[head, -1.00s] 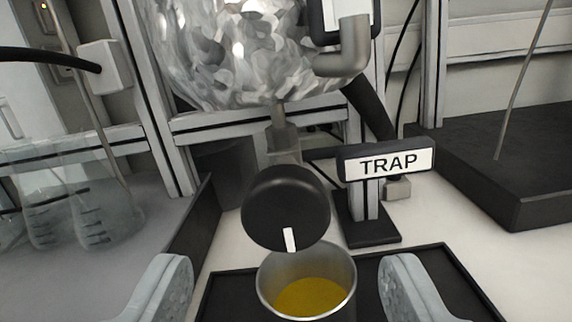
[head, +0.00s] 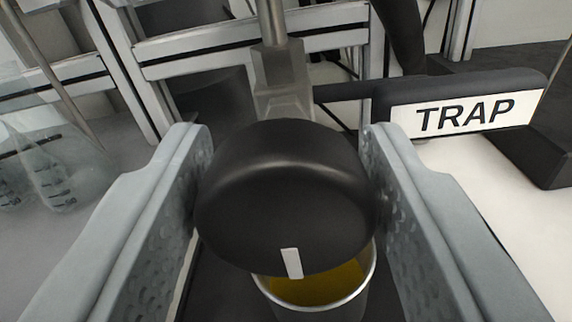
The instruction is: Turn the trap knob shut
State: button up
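The trap knob (head: 285,195) is a round black knob with a white mark at its lower edge, pointing down. It sits on a grey metal valve body (head: 283,85), beside a sign reading TRAP (head: 465,115). My gripper (head: 285,190) has its two grey fingers on either side of the knob. The left finger is close to the knob's left edge and the right finger is close to its right edge. I cannot tell whether the pads press on it. A metal cup (head: 365,290) with yellow liquid stands below, partly hidden by the knob.
Glass flasks (head: 60,175) stand at the left. Metal frame rails (head: 170,65) run behind the valve. A black block (head: 550,140) lies at the far right. White bench surface (head: 490,190) is clear right of the fingers.

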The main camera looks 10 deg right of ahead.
jog(key=c, duration=0.5)
jog(key=shift+c, duration=0.2)
jog(key=shift+m, duration=0.3)
jog(key=m, duration=0.3)
jog(key=shift+m, duration=0.3)
jog(key=m, duration=0.3)
jog(key=shift+m, duration=0.3)
jog(key=m, duration=0.5)
jog(key=shift+d+m, duration=0.1)
jog(key=shift+m, duration=0.2)
jog(key=shift+f+m, duration=0.15)
jog(key=shift+m, duration=2.05)
